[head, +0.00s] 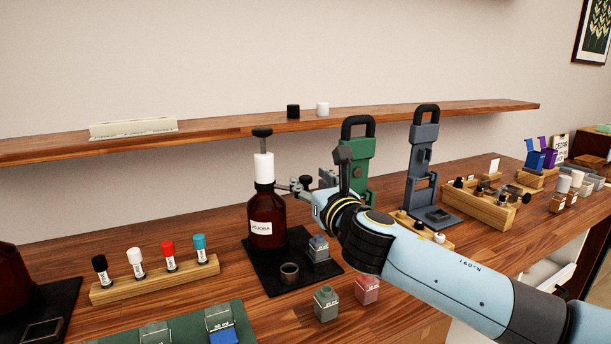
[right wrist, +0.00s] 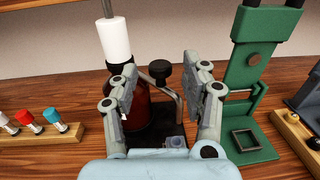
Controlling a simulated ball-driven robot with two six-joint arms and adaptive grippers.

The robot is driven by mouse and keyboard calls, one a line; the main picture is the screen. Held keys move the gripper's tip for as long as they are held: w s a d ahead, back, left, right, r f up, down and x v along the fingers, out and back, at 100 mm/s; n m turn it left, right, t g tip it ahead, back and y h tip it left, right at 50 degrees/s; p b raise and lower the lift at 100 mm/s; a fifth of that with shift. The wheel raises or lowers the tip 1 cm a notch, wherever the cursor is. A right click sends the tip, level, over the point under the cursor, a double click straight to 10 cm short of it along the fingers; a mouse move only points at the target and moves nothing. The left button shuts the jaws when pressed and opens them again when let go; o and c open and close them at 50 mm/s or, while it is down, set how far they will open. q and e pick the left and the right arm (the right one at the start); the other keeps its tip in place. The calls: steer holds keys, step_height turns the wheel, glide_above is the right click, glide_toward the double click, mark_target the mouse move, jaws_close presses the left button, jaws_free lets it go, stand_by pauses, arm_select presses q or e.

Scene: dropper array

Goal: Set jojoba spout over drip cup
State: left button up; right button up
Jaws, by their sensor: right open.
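The jojoba bottle (head: 267,222), brown glass with a white label, stands on a black tray (head: 268,276). It has a white collar (head: 264,167) and a dark pump top (head: 262,132). Contact cannot be told. My left gripper is out of view.
A small square bottle (head: 319,248) stands on the tray's right. Green (head: 326,303) and pink (head: 367,289) bottles stand in front. A rack of capped vials (head: 155,278) is at left. Green (head: 358,168) and grey (head: 421,170) stands rise behind my right arm.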

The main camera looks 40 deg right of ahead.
mark_target(308, 180)
steer(key=shift+x, duration=1.65)
steer(key=shift+c, duration=0.3)
